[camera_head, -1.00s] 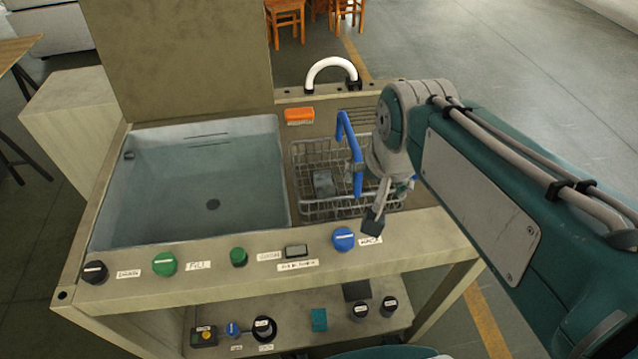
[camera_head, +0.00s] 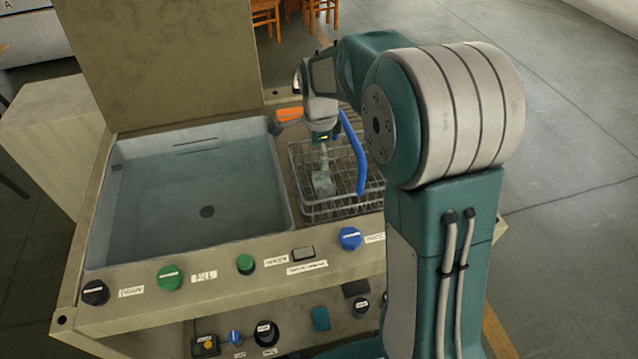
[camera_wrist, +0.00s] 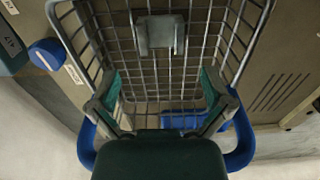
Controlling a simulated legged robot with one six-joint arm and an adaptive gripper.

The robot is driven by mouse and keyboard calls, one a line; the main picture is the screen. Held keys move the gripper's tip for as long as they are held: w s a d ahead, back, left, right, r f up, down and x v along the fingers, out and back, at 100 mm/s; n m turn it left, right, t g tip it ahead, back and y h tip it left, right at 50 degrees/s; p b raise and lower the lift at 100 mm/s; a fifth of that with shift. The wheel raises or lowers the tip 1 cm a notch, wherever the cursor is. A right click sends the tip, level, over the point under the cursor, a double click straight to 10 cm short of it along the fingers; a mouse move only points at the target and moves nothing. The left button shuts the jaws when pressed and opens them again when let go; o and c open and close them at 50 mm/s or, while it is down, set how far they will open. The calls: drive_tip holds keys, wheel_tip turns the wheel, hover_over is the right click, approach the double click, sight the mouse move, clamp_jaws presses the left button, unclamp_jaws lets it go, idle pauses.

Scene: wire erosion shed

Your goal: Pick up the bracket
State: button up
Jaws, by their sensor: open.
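The bracket (camera_head: 323,184) is a small grey metal piece lying in a wire basket (camera_head: 345,207) that has a blue handle (camera_head: 354,160). In the wrist view the bracket (camera_wrist: 161,34) lies near the top, ahead of the fingers and apart from them. My gripper (camera_head: 323,158) is over the basket, just above the bracket in the head view. In the wrist view my gripper (camera_wrist: 163,90) is open, with its two green fingers spread wide and only basket wires seen between them. The dark palm hides the bottom middle of that view.
A large grey basin (camera_head: 195,200) stands left of the basket. An orange block (camera_head: 289,115) lies behind it. Knobs, including a blue one (camera_head: 350,238), line the front panel. The basket's wire walls and blue handle stand close around my gripper.

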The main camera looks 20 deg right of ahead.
hover_over(323, 184)
drive_tip(key=f, duration=0.4)
drive_tip(key=shift+s+a, duration=0.2)
drive_tip(key=f, duration=0.5)
drive_tip(key=shift+w+d+f, duration=0.1)
drive_tip(key=shift+d+f, duration=0.1)
drive_tip(key=shift+f, duration=0.2)
drive_tip(key=c, duration=1)
